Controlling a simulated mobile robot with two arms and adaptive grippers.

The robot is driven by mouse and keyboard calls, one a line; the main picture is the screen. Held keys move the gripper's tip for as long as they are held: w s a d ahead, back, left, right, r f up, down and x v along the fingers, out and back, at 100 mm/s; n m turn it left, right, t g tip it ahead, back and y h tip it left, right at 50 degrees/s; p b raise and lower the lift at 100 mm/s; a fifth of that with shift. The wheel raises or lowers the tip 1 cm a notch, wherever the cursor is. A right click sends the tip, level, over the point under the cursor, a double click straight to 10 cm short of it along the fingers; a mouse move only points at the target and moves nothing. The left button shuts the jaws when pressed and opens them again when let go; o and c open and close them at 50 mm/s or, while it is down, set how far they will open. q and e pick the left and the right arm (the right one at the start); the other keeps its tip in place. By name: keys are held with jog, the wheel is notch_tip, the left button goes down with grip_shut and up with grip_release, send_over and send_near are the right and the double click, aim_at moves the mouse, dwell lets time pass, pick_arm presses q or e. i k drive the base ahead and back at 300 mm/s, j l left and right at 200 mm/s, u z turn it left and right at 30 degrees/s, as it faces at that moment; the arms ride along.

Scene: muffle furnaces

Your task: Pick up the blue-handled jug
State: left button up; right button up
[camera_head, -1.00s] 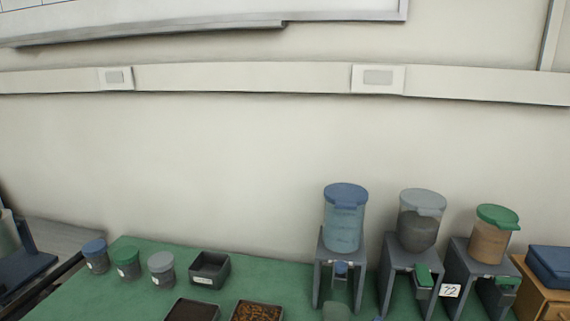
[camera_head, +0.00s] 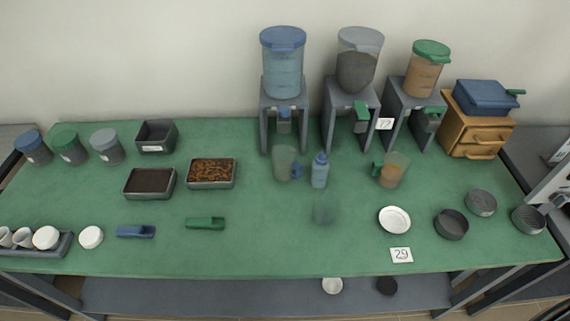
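The blue-handled jug (camera_head: 284,162) is a clear, greyish upright vessel on the green table, in front of the blue-lidded dispenser. Its blue handle (camera_head: 297,170) is on its right side, close to a small blue bottle (camera_head: 320,172). A similar jug with a green handle (camera_head: 394,171) stands farther right and holds something brownish. Neither of my grippers shows in the head view.
Three dispensers on grey stands, with blue (camera_head: 283,68), grey (camera_head: 357,60) and green (camera_head: 427,68) lids, line the back. A faint clear cup (camera_head: 326,208) stands in front of the bottle. A white dish (camera_head: 395,219) and dark bowls (camera_head: 451,224) lie right. Scoops (camera_head: 205,223) lie front left.

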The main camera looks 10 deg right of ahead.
aim_at(286, 166)
jog(key=j+z, duration=0.25)
jog(key=j, duration=1.25)
jog(key=j+z, duration=0.3)
jog(key=j, duration=1.2)
